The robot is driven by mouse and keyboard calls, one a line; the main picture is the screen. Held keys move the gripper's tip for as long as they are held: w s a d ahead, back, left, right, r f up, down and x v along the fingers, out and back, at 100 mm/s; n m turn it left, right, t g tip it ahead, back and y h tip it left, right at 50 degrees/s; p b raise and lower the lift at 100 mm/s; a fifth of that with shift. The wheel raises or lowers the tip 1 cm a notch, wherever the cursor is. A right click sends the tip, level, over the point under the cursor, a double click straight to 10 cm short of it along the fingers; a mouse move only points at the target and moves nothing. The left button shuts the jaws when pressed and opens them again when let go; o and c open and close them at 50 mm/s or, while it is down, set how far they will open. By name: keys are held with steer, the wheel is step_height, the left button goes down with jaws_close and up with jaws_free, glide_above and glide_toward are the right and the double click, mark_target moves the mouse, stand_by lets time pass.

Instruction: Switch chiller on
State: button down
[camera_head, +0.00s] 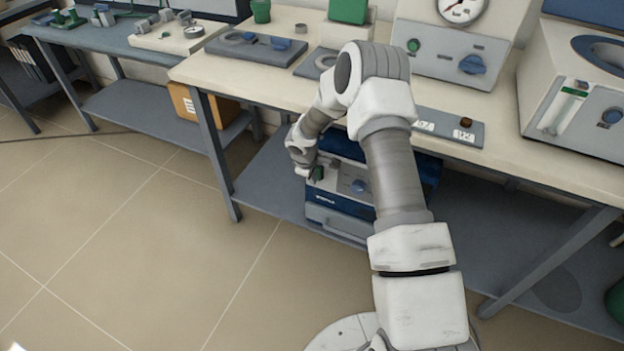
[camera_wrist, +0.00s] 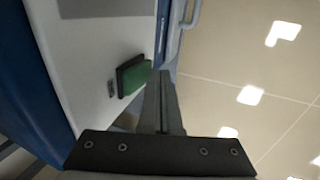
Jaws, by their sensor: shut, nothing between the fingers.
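The chiller (camera_head: 345,212), a blue and grey box, stands on the lower shelf under the bench. My gripper (camera_head: 308,175) is at the left part of the chiller's front. In the wrist view my gripper (camera_wrist: 164,76) has its fingers together, just beside the switch. Whether they touch it, I cannot tell.
The bench top (camera_head: 290,86) overhangs the chiller, and my arm reaches in below its front edge. A bench leg (camera_head: 216,160) stands to the left. A cardboard box (camera_head: 200,108) is further left on the lower shelf. The floor in front is clear.

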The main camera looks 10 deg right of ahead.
steer(key=shift+w+d+f, duration=0.15)
steer(key=shift+w+d, duration=0.05)
steer(key=shift+w, duration=0.05)
steer(key=shift+r+p, duration=0.3)
steer(key=shift+r, duration=0.55)
steer(key=shift+s+a, duration=0.1)
